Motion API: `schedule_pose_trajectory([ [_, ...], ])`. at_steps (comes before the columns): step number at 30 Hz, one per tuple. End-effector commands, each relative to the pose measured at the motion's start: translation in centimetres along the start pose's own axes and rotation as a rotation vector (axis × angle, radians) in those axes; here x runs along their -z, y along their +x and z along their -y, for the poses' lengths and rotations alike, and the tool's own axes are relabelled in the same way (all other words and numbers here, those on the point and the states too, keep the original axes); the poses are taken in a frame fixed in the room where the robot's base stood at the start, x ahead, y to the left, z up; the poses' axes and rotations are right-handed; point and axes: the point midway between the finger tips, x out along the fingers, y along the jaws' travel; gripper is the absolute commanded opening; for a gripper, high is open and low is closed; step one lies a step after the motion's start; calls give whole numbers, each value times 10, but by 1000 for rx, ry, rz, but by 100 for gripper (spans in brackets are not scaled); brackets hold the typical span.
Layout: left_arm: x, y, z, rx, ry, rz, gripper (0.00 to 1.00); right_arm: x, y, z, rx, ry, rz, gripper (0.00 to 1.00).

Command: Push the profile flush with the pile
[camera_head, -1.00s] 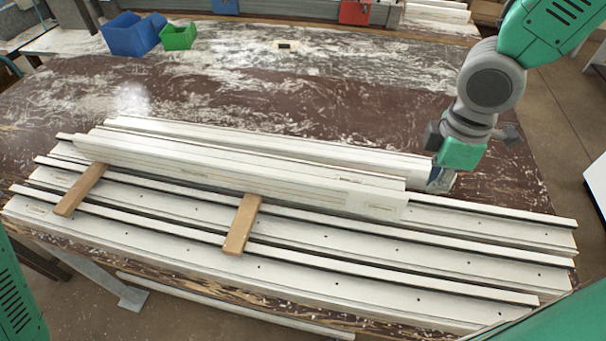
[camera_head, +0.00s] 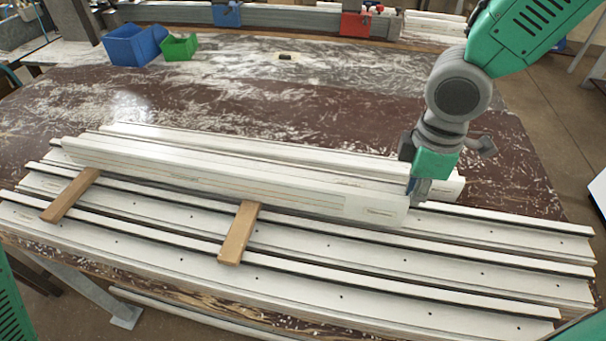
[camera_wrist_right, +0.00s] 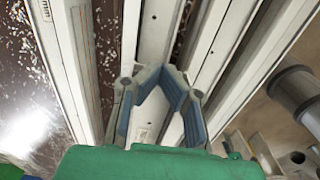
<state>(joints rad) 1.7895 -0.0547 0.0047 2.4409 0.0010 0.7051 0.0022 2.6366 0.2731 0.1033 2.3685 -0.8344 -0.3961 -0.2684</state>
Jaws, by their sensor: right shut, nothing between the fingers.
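White profiles are stacked in a pile on the bench. The front profile (camera_head: 230,184) of this pile lies lengthwise on the curved strips, in front of a rear white profile (camera_head: 270,149) whose right end reaches further right. My right gripper (camera_head: 417,190) points down at the right end of the front profile, touching it or very close; I cannot tell which. In the right wrist view the fingers (camera_wrist_right: 165,76) are shut and empty, with long white profiles running beneath and beside them. My left gripper is not in view.
Two wooden blocks (camera_head: 239,232) lie across the long white strips (camera_head: 450,270) in front of the pile. A blue bin (camera_head: 128,46) and a green bin (camera_head: 179,47) stand at the back left. The bench behind the pile is mostly clear, with scattered white shavings.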

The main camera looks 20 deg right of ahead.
Motion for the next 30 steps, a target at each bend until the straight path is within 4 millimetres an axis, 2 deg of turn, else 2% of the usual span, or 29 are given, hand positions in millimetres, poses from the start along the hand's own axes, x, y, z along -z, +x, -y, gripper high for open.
schedule_pose_trajectory([
  [30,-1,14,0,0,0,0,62,78,0,0,-1,-1,-3,0],
])
